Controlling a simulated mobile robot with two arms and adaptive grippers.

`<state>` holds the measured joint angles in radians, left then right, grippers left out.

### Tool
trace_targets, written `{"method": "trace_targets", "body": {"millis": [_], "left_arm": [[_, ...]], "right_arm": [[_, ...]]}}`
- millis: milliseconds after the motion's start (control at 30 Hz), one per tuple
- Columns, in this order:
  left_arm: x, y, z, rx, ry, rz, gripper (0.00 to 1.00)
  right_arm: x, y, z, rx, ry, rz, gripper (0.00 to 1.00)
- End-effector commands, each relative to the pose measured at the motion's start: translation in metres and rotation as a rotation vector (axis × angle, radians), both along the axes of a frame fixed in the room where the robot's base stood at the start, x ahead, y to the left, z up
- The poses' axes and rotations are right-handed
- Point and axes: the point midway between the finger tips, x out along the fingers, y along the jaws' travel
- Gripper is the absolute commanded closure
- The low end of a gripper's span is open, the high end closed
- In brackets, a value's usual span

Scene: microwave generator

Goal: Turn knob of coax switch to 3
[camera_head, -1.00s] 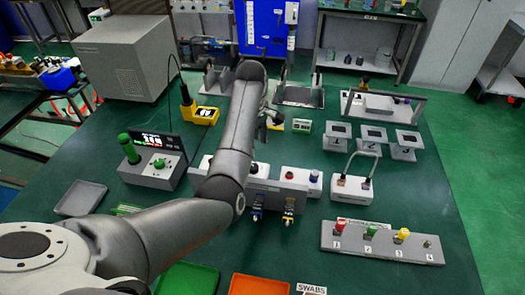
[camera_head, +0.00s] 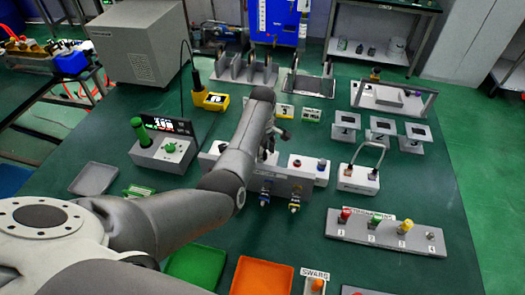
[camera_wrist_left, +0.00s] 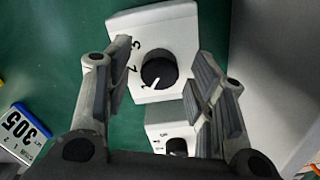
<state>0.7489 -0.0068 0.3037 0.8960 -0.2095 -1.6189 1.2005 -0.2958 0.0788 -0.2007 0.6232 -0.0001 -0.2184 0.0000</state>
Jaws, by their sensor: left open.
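The coax switch is a white box (camera_wrist_left: 180,28) with a round black knob (camera_wrist_left: 158,70) in the left wrist view. The knob's white pointer is turned to the lower left, below the numbers 2 and 3; a number 1 is hard to make out. My left gripper (camera_wrist_left: 165,66) is open, with one finger on each side of the knob and visible gaps to it. In the head view my left gripper (camera_head: 272,143) is over the row of white boxes, and my arm hides part of that row, so the knob cannot be made out there.
A second white box (camera_wrist_left: 165,125) with a dark round part sits close below the switch in the wrist view. A box with a cable loop (camera_head: 358,181) stands right of the row. A strip with coloured knobs (camera_head: 388,232) and green (camera_head: 196,265) and orange trays (camera_head: 262,277) lie nearer.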

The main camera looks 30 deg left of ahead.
Motion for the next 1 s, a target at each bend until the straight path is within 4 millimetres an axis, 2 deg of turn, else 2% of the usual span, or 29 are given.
{"method": "trace_targets", "body": {"millis": [100,433,767,1000], "left_arm": [[0.000,0.000,0.000,0.000,0.000,0.000,0.52],[0.000,0.000,0.000,0.000,0.001,0.000,0.94],[0.000,0.000,0.002,0.000,0.002,-0.047,0.95],[0.000,0.001,0.004,0.001,0.003,-0.192,0.95]], "right_arm": [[-0.002,-0.002,0.000,-0.002,0.004,0.001,0.53],[-0.007,-0.003,0.000,-0.004,0.010,0.001,0.53],[-0.007,-0.003,0.005,-0.005,0.011,0.000,0.53],[-0.007,-0.003,0.020,-0.004,0.010,0.000,0.53]]}}
